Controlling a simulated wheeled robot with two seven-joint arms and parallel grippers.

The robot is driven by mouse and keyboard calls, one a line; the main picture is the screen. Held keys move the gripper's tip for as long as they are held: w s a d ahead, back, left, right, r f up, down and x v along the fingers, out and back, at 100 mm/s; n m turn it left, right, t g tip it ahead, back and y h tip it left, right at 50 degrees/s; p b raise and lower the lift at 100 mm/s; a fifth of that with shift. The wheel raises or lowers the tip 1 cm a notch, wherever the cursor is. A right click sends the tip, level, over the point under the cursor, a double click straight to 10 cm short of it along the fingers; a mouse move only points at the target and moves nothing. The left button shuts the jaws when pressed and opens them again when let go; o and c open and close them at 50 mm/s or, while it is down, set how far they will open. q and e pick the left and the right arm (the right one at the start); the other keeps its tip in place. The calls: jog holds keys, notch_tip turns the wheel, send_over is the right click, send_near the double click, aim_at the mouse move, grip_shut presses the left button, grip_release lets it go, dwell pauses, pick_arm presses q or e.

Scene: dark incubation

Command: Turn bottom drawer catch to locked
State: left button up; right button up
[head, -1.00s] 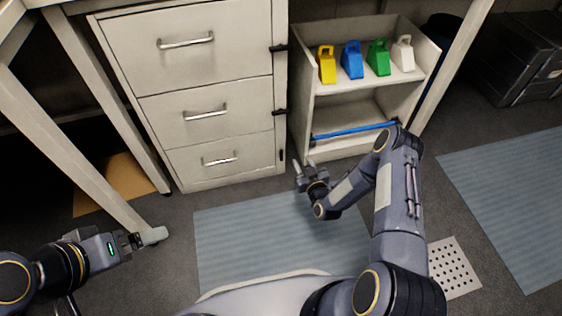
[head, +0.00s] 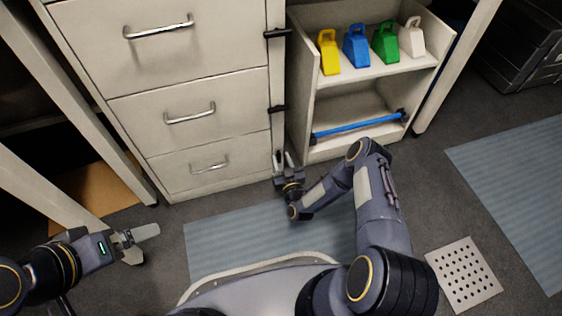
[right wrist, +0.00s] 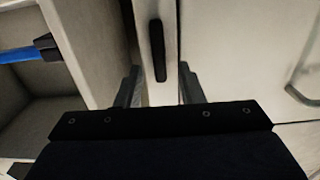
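The bottom drawer catch (right wrist: 157,50) is a slim black bar, standing upright in the right wrist view beside the bottom drawer (head: 208,168). My right gripper (right wrist: 160,85) is open, with one finger on each side of the catch's lower end. I see no contact with it. In the head view my right gripper (head: 284,159) is at the cabinet's lower right edge and mostly hides the catch. My left gripper (head: 139,243) is open and empty above the floor at the left.
The upper catch (head: 277,33) and middle catch (head: 277,108) lie horizontal. An open shelf (head: 370,80) with coloured scoop-like items and a blue bar (head: 358,126) stands right of the drawers. A table leg (head: 105,130) stands at the left. A blue mat (head: 235,235) covers clear floor in front.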

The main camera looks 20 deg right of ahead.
jog(key=shift+w, duration=0.35)
grip_shut()
